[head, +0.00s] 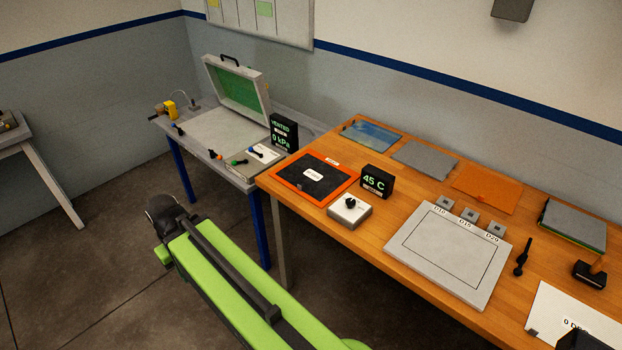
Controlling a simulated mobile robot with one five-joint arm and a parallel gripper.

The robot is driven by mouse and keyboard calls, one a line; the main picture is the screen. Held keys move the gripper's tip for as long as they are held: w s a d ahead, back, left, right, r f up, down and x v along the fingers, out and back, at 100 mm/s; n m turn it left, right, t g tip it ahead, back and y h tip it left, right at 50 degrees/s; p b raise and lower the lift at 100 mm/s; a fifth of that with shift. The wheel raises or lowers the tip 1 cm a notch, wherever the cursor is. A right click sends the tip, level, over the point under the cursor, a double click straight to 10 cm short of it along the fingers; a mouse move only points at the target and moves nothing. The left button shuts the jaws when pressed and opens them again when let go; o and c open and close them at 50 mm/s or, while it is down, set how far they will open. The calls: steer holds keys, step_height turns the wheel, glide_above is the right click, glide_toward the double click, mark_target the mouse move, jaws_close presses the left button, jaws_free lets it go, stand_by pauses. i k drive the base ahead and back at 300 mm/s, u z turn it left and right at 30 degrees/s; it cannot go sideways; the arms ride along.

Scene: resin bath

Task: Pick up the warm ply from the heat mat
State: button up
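The heat mat (295,194) lies at the left end of the wooden bench, with an orange rim. A dark sheet with a white label, which looks like the ply (328,184), lies flat inside that rim. A small black display (376,181) beside it reads 45 C. My gripper (164,214) is at the far end of my green arm, left of the bench and well apart from the mat.
A control box with a black knob (349,209) stands just in front of the mat. An open-lidded grey case (236,88) and a display reading VENTED, 0 kPa (284,134) are on the left table. Flat sheets (425,160) lie behind. Floor left of my arm is clear.

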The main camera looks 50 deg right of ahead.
mark_target(314, 176)
steer(key=z, duration=0.2)
steer(key=i, duration=0.95)
steer(key=u, duration=0.2)
